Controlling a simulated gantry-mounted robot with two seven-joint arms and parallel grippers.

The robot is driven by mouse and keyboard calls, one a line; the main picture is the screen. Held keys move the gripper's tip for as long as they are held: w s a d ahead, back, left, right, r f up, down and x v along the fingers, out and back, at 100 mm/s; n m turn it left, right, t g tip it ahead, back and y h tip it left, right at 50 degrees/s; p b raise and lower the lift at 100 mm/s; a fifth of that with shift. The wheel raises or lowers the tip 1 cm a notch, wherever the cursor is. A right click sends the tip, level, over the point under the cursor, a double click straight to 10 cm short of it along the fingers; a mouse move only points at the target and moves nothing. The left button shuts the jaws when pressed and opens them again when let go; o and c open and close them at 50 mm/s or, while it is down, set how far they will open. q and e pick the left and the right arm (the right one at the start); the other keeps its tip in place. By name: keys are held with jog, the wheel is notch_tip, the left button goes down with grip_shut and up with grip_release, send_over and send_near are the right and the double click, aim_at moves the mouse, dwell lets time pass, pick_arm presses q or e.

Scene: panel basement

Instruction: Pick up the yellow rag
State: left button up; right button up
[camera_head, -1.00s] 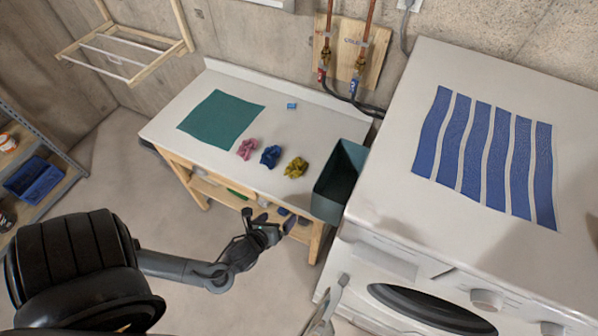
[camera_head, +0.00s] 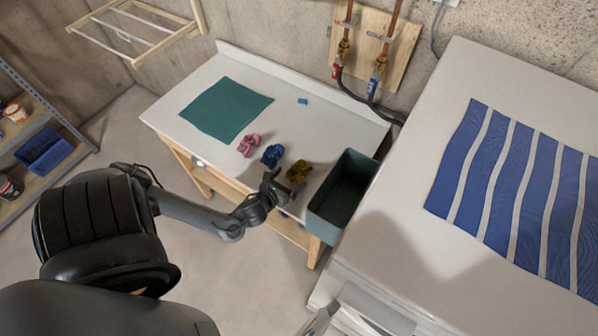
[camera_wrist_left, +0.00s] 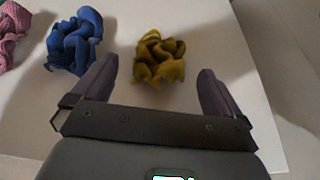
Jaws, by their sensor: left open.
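The crumpled yellow rag (camera_head: 299,171) lies on the white table near its front right part. In the left wrist view the yellow rag (camera_wrist_left: 160,58) sits just ahead of the fingertips, roughly centred between them. My left gripper (camera_head: 284,181) is open and empty beside the front of the rag. Its two fingers also show in the left wrist view (camera_wrist_left: 156,80), spread wide to either side. A small part of the rag is hidden behind the gripper in the head view. My right gripper is not clearly seen.
A blue rag (camera_head: 272,155) and a pink rag (camera_head: 249,145) lie left of the yellow one. A dark green bin (camera_head: 349,190) stands close on the right. A green mat (camera_head: 227,109) and small blue block (camera_head: 303,101) lie farther back. A washing machine (camera_head: 440,110) stands right.

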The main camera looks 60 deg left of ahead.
aim_at(296, 173)
pick_arm(q)
jog(key=shift+x, duration=2.6)
jog(key=shift+f, duration=0.1)
jog(key=c, duration=1)
